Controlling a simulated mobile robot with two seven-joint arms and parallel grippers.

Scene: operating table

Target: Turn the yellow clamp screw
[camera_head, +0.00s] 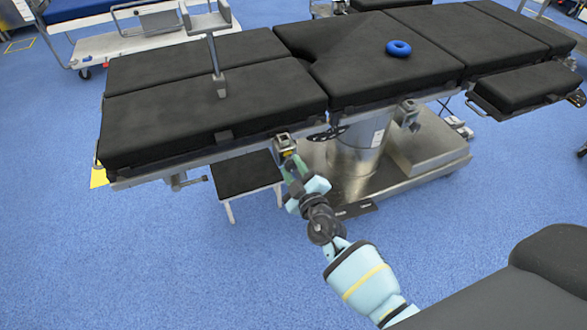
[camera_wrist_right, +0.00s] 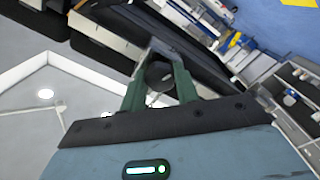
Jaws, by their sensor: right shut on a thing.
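My right gripper (camera_head: 289,160) reaches up from below to a small metal clamp (camera_head: 284,142) on the side rail of the black operating table (camera_head: 200,110). In the right wrist view, the green fingers of the gripper (camera_wrist_right: 160,72) are shut on a dark round knob (camera_wrist_right: 159,76), which appears to be the clamp's screw. Its yellow colour does not show clearly, and the fingers hide part of it. My left gripper is not in view.
A black-topped stool (camera_head: 246,174) stands under the table, left of my right gripper. The metal table column (camera_head: 357,155) is to its right. A second rail clamp (camera_head: 407,112) sits further right. A blue ring (camera_head: 398,48) lies on the table. Blue floor in front is clear.

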